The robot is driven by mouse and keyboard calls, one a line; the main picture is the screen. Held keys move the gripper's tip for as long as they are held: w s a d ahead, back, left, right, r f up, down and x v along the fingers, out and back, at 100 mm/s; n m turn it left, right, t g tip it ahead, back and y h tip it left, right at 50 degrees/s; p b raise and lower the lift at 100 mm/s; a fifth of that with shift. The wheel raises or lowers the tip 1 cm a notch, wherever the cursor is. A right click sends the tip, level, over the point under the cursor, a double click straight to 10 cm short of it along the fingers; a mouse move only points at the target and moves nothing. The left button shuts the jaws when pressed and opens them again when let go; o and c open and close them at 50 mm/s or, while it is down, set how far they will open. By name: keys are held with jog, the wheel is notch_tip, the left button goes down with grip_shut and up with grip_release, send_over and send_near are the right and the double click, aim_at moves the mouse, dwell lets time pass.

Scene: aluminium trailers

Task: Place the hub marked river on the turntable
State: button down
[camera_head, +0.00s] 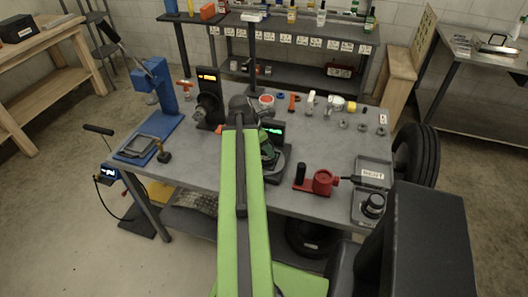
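My green arm reaches up the middle of the view over the grey workbench. My gripper (240,105) is at its far end, small and dark, above the back half of the bench; its fingers cannot be made out. A dark round base (280,171) beside a small unit with a green display may be the turntable; my arm hides part of it. Several small grey round parts (362,127) stand at the bench's back right. A dark round part (373,205) sits in a grey case at the right front. No marking reading river is legible, so I cannot tell which is that hub.
A blue press (158,95) stands at the left, with a dark machine (208,105) with an orange display beside it. A red vise-like tool (322,182) lies right of my arm. Small coloured items line the bench's back edge. A tyre (418,155) stands beyond the right end.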

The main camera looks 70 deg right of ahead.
jog(key=shift+w+a+f, duration=0.1)
jog(key=shift+w, duration=0.1)
jog(key=shift+f, duration=0.15)
jog(key=c, duration=0.5)
grip_release()
jog(key=p+v, duration=1.1)
jog(key=v, duration=0.1)
jog(key=shift+r+p, duration=0.25)
jog(key=shift+p, duration=0.05)
